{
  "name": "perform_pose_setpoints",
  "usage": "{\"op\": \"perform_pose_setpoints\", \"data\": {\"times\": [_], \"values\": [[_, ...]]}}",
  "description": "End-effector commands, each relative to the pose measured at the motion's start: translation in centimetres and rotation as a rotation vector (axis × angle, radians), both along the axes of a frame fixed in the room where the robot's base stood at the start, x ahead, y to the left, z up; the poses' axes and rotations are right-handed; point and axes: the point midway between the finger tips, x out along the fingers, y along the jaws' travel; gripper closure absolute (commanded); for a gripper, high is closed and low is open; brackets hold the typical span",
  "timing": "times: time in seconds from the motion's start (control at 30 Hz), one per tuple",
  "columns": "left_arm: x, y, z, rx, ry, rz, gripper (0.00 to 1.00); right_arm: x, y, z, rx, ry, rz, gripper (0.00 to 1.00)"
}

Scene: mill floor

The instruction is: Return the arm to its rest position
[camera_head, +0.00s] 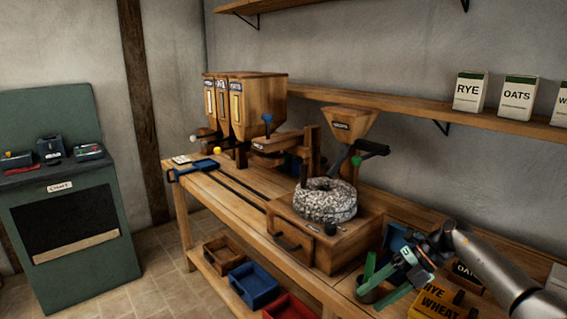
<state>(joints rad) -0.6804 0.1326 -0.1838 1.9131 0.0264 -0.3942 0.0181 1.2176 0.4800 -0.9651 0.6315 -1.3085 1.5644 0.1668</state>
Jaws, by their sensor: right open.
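My right arm (490,265) comes in from the lower right. My right gripper (376,284) is at its end, low over the right end of the wooden workbench (236,192). It has green fingers, spread apart, and I see nothing held between them. My left gripper is not in view.
A wall shelf with RYE (470,91) and OATS (518,93) packets runs above the bench. Grain hoppers (262,100) stand at the bench's far end. Blue (253,285) and red trays sit on the lower shelf. A green cabinet (70,215) stands at left, with open floor between.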

Motion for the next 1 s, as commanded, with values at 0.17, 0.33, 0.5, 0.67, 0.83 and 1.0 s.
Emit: {"op": "perform_pose_setpoints", "data": {"times": [0.17, 0.33, 0.5, 0.67, 0.83, 1.0], "values": [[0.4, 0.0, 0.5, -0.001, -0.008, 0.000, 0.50, -1.5, 8.3, -3.7, 0.267, -0.024, -0.049, 0.41], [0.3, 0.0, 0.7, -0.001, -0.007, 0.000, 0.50, -3.4, 14.8, -5.2, 0.556, -0.002, -0.213, 0.41], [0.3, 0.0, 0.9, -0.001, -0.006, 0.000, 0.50, -5.1, 17.7, -5.9, 0.805, 0.075, -0.471, 0.41], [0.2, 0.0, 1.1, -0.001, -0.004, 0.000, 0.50, -6.6, 17.2, -7.3, 0.973, 0.195, -0.779, 0.41], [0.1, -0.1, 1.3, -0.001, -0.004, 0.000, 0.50, -9.1, 14.4, -10.5, 1.067, 0.363, -1.149, 0.41], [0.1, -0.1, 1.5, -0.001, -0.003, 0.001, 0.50, -13.6, 10.4, -15.3, 1.065, 0.567, -1.536, 0.41]]}}
